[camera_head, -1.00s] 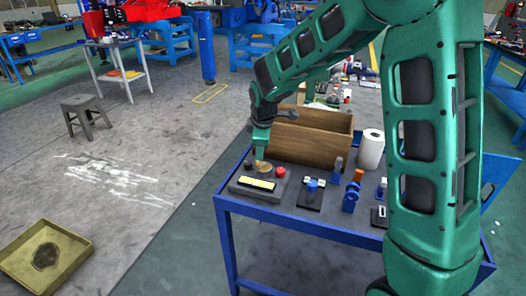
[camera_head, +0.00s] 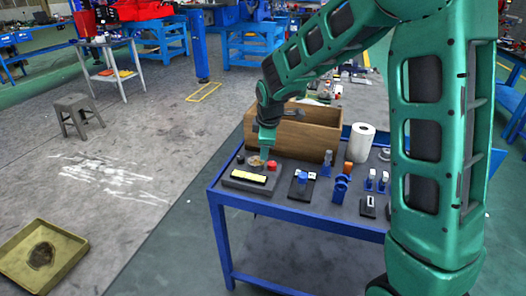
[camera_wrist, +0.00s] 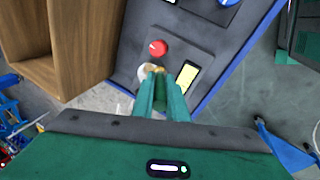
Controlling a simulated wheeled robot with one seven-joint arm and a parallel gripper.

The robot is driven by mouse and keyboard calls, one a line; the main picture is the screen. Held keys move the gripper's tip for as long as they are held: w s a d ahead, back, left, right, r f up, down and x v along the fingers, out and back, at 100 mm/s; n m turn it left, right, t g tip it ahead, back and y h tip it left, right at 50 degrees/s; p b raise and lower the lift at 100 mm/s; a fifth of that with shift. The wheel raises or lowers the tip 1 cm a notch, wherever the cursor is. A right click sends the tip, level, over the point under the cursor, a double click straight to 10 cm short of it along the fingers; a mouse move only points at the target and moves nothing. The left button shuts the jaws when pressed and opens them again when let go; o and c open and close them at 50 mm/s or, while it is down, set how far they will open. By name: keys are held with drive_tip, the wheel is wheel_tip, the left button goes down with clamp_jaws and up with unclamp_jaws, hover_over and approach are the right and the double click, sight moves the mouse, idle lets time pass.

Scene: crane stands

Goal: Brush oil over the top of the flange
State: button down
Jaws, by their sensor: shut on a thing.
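My gripper (camera_head: 264,158) points down over a dark board (camera_head: 233,182) near the left end of the blue table. In the wrist view its green fingers (camera_wrist: 158,76) are closed together. They hold something mostly hidden between them, apparently the brush; only a small golden bit (camera_wrist: 159,69) shows at the tips. A small round tan piece (camera_head: 255,160), possibly the flange, lies at the fingertips and also shows as a pale rim in the wrist view (camera_wrist: 142,72). I cannot tell whether the brush touches it. No oil can be made out.
A red knob (camera_head: 272,166) and a yellow-faced block (camera_head: 248,176) sit close to the gripper on the board. An open wooden box (camera_head: 306,137) stands just behind. Several small blue fixtures and a paper roll (camera_head: 360,142) stand to the right.

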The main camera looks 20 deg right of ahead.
drive_tip(key=shift+r, duration=3.85)
